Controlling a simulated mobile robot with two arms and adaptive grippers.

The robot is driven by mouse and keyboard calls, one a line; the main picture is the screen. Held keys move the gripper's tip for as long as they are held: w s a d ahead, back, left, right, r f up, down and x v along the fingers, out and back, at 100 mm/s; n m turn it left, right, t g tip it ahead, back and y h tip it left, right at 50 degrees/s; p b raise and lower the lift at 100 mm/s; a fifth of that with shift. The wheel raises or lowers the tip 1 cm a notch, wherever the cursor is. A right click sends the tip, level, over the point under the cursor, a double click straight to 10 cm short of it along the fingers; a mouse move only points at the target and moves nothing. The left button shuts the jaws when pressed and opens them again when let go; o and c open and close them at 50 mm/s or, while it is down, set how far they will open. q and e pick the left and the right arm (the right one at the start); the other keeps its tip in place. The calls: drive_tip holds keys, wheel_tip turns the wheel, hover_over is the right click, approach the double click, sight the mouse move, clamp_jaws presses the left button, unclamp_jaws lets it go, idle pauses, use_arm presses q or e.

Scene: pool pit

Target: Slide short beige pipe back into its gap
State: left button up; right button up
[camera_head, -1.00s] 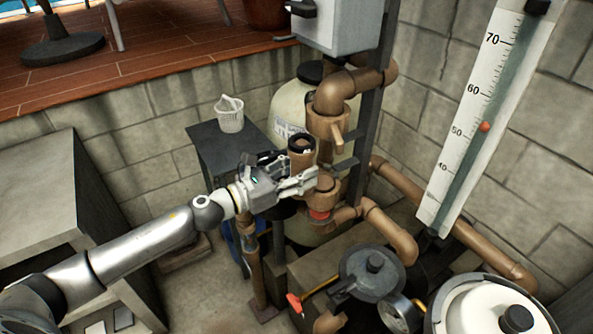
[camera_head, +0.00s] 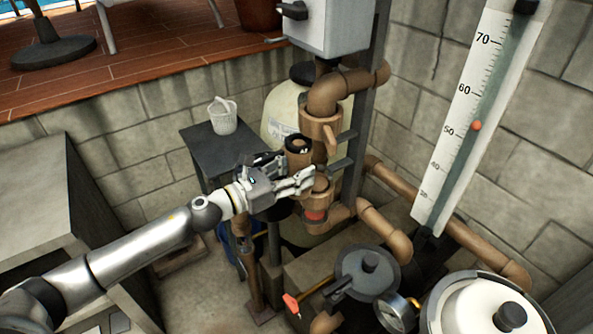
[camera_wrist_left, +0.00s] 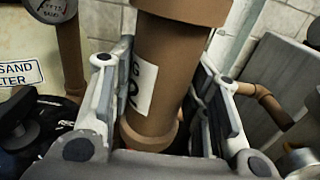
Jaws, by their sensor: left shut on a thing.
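My left gripper (camera_head: 300,183) is shut on the short beige pipe (camera_head: 297,152), which stands roughly upright with a dark ring at its top end. In the left wrist view the pipe (camera_wrist_left: 158,70) sits between the two fingers and shows a white label and a wider collar above. The gap lies between the upper valve fitting (camera_head: 320,130) and the lower fitting with a red ring (camera_head: 316,214). In the head view the pipe appears just left of this gap. The fingers hide its lower part, and its exact depth cannot be told. My right gripper is out of view.
A sand filter tank (camera_head: 280,112) stands behind the pipework. A dark side table (camera_head: 208,150) with a white basket (camera_head: 222,115) is at the left. A grey box (camera_head: 335,25) hangs above. Pump lids and a gauge (camera_head: 398,312) crowd the lower right.

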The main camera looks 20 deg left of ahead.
use_arm(q)
drive_tip(key=shift+p+x, duration=0.5)
drive_tip(key=shift+x, duration=1.85)
idle(0.8)
drive_tip(key=shift+w+d+r, duration=0.2)
drive_tip(key=shift+w+d, duration=0.1)
drive_tip(key=shift+w, duration=0.1)
idle(0.8)
drive_tip(key=shift+c, duration=0.4)
drive_tip(key=shift+w+d+f, duration=0.1)
drive_tip(key=shift+c, duration=1)
drive_tip(key=shift+d+f, duration=0.1)
drive_tip(key=shift+f, duration=0.15)
drive_tip(key=shift+c, duration=0.6)
drive_tip(key=shift+w+d+f+b, duration=0.25)
drive_tip(key=shift+d+f+b, duration=0.05)
drive_tip(key=shift+b, duration=0.1)
